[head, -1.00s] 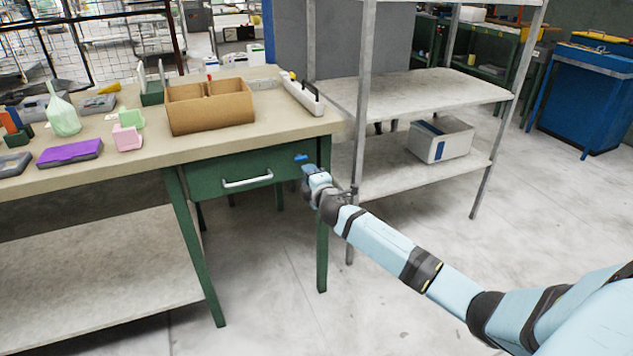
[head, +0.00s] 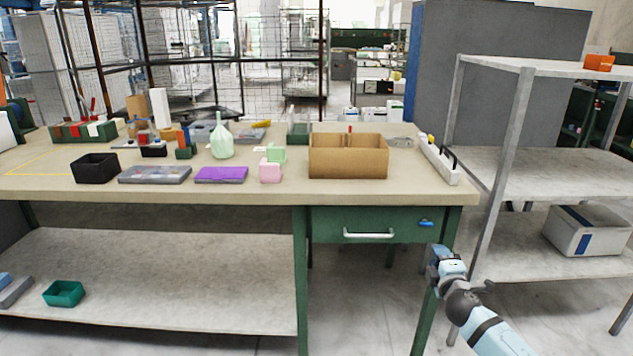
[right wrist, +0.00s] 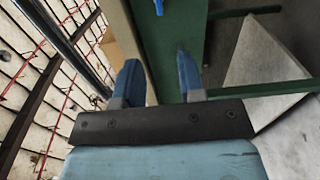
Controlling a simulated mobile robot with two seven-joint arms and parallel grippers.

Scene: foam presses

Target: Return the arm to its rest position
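My right arm (head: 490,330) comes in from the lower right in the head view. Its gripper (head: 437,254) is in front of the right front leg of the workbench, just below the green drawer (head: 330,224) and a small blue piece (head: 426,223) on its front. In the right wrist view the two blue fingers of the right gripper (right wrist: 160,78) stand apart with nothing between them. The green bench frame (right wrist: 172,50) shows beyond and between them, and the blue piece (right wrist: 160,7) is at the top edge. The drawer looks shut. My left arm and gripper are not in view.
The workbench top (head: 400,198) carries a cardboard box (head: 348,162), a purple case (head: 221,174), a black bin (head: 96,168) and a white power strip (head: 438,162). A metal shelf (head: 560,172) with a grey-white bin (head: 588,231) stands close on the right.

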